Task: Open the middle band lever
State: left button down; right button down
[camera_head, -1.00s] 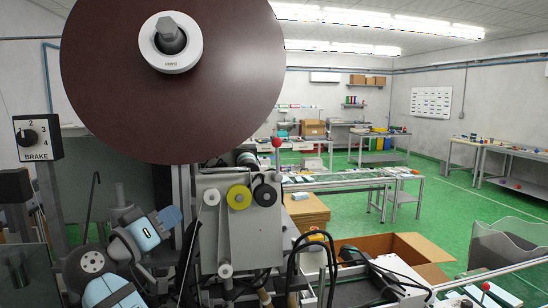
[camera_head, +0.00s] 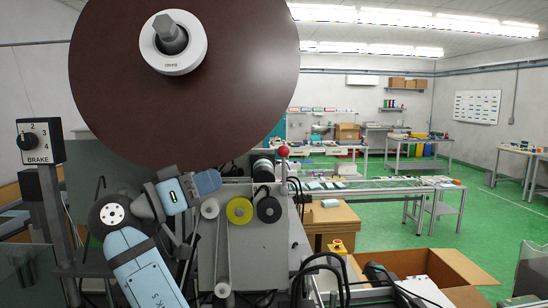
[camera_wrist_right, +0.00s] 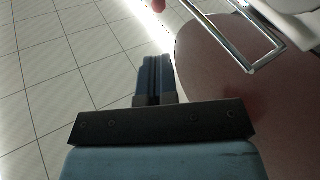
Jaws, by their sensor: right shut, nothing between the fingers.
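A small red ball knob (camera_head: 283,151) stands on the upper right of the grey machine head, right of several dark and pale rollers (camera_head: 263,170). I cannot tell for sure that it is the middle band lever. A red knob (camera_wrist_right: 158,5) also shows at the top edge of the right wrist view, ahead of the fingers and apart from them. My right gripper (camera_wrist_right: 153,68) is shut and empty; its two dark fingers lie together. In the head view my blue right wrist (camera_head: 205,183) points right, below the reel. My left gripper is not in view.
A large brown reel (camera_head: 110,90) overhangs the machine. It also fills the right of the wrist view (camera_wrist_right: 225,105), close to the fingers, with a bent metal rod (camera_wrist_right: 262,57) above. A yellow roller (camera_head: 239,211) and a brake dial (camera_head: 40,141) flank my arm.

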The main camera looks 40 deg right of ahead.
aim_at(278, 152)
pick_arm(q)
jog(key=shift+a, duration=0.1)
